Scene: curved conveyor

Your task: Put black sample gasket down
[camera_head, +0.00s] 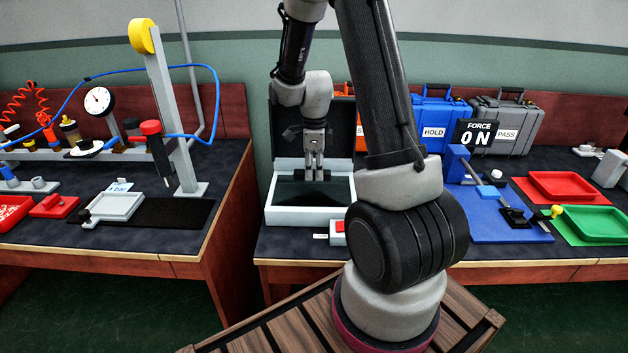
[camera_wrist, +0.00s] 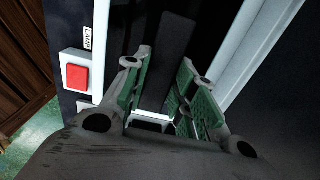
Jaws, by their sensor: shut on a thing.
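My gripper (camera_head: 314,165) points down into an open grey-white box (camera_head: 290,214) with a dark inside and a raised dark lid. In the wrist view, my gripper (camera_wrist: 163,62) has its green-padded fingers on both sides of a long dark strip, the black sample gasket (camera_wrist: 172,38), and is shut on it. The gasket blends into the dark box interior in the head view. I cannot tell whether it touches the box floor.
A red button (camera_wrist: 76,77) marked LAMP sits beside the box's front. Blue (camera_head: 440,115) and grey (camera_head: 502,120) cases stand behind on the right. A red tray (camera_head: 563,186) and a green tray (camera_head: 598,222) lie far right. A gap separates the left bench.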

